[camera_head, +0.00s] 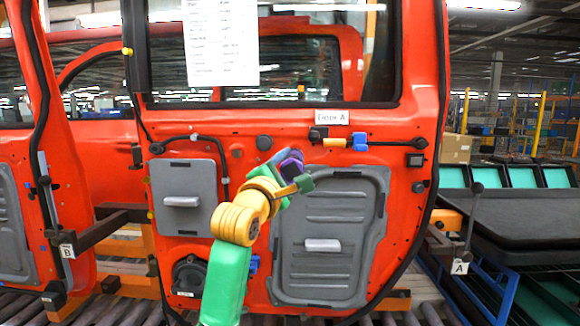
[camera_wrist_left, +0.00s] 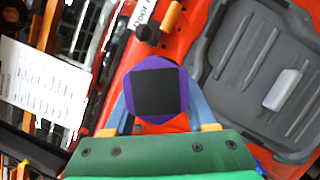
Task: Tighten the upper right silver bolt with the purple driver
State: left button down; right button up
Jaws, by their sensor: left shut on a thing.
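My left gripper (camera_head: 280,163) is shut on the purple driver (camera_head: 291,162) in front of the orange door, near the upper left corner of the right grey panel (camera_head: 330,235). In the left wrist view, the blue fingers of the left gripper (camera_wrist_left: 159,112) sit on either side of the purple driver (camera_wrist_left: 174,75), whose dark square end faces the camera. The driver's tip is hidden. I cannot make out any silver bolt clearly; the arm and driver cover part of the door. My right gripper is not in view.
A smaller grey panel (camera_head: 183,197) is on the door's left. A yellow-and-blue part (camera_head: 340,142) sits under the door label (camera_head: 332,117). A paper sheet (camera_head: 221,42) hangs on the window. Dark racks (camera_head: 515,215) stand at right.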

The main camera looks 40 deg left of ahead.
aim_at(287, 173)
pick_arm(q)
jog(key=shift+r, duration=0.15)
dwell(0.4)
jog(key=shift+w+a+p, duration=0.15)
jog(key=shift+w+p, duration=0.2)
jog(key=shift+p, duration=0.05)
dwell(0.5)
dwell(0.5)
jog(key=shift+s+d+f+b, duration=0.15)
jog(key=shift+s+d+b, duration=0.05)
jog(key=shift+s+b, duration=0.2)
jog(key=shift+s+d+f+b, duration=0.15)
jog(key=shift+s+b, duration=0.2)
jog(key=s+d, duration=0.1)
jog(key=s, duration=0.1)
jog(key=s+d+b, duration=0.1)
jog(key=s, duration=0.1)
jog(key=shift+s+d+r, duration=0.1)
jog(key=shift+d+r, duration=0.1)
jog(key=shift+d, duration=0.15)
jog(key=shift+a, duration=0.1)
dwell(0.8)
